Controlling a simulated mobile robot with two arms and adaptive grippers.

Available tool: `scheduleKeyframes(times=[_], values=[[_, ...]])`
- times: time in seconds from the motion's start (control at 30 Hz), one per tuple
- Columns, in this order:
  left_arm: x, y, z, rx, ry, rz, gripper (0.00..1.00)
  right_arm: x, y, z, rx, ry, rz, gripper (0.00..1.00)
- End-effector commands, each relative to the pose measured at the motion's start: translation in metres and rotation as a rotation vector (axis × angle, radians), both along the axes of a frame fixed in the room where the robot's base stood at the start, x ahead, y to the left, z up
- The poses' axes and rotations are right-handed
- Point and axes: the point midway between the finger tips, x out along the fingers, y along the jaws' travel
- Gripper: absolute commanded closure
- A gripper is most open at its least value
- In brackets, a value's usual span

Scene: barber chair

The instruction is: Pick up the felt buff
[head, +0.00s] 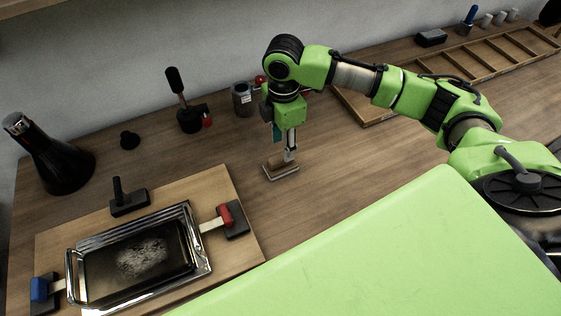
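A small block with a brown top and a pale grey base (273,170), which looks like the felt buff, is on the wooden worktop near the middle of the head view. My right gripper (290,155) points down at it from above, its fingertips at the block's top. The fingers overlap the block in the view, so I cannot tell whether they are closed on it. The block appears to rest flat on the worktop. My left gripper is not in view.
At lower left, a metal tray with a dark plate (95,275) lies on a wooden board (225,187) between red (226,215) and blue (39,288) clamps. A black-handled block (128,203), dark flask (55,160) and metal cup (243,100) stand behind. A divided wooden rack (460,65) is at right.

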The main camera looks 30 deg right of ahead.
Motion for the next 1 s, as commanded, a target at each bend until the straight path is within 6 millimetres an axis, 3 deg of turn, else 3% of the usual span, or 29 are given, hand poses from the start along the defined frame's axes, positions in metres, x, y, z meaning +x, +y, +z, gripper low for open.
scheduleKeyframes(times=[0.27,0.53,0.8,0.83,0.97,1.0], values=[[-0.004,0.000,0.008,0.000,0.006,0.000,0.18,0.001,0.002,-0.021,-0.001,0.002,0.001,0.61],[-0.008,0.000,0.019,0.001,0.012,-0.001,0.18,0.003,0.005,-0.059,-0.001,0.001,0.000,0.61],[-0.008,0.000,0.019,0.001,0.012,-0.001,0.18,0.003,0.005,-0.064,-0.001,-0.001,0.002,0.61],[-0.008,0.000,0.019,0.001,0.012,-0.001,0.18,0.003,0.005,-0.064,-0.001,-0.001,0.002,0.64],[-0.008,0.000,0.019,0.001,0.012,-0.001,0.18,0.003,0.005,-0.064,-0.001,-0.001,0.002,0.97],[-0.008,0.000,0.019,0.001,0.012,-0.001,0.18,0.003,0.005,-0.064,-0.001,-0.001,0.002,1.00]])
